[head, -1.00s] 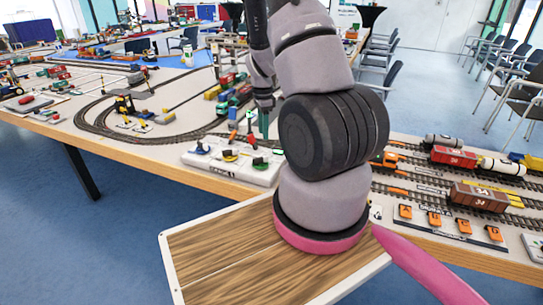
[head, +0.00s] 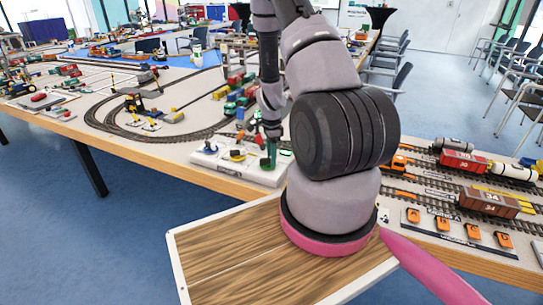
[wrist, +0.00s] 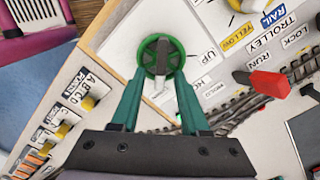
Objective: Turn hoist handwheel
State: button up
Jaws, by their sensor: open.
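The hoist handwheel is a green spoked wheel (wrist: 161,39) with a grey bar across it, at upper middle in the wrist view. It sits on a white control panel (wrist: 204,22) near the table edge. My gripper (wrist: 160,78) is open, its green fingertips reaching the near left and right sides of the wheel's rim. I cannot tell whether they touch it. An "UP" label shows to the wheel's right.
A red lever (wrist: 268,84) stands right of the wheel, by the "TROLLEY" labels. Yellow and blue controls (head: 237,155) stand left of my gripper on the panel. Tracks with freight wagons (head: 489,200) lie to the right. Orange lettered blocks (head: 472,231) line the front edge.

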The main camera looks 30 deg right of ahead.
grip_shut()
jog(key=shift+w+n, duration=0.1)
jog(key=shift+n, duration=0.3)
jog(key=n, duration=0.4)
jog(key=shift+w+n, duration=0.3)
jog(key=shift+w, duration=0.05)
jog(key=n, duration=0.4)
jog(key=shift+w+a, duration=0.15)
jog(key=shift+w, duration=0.05)
grip_release()
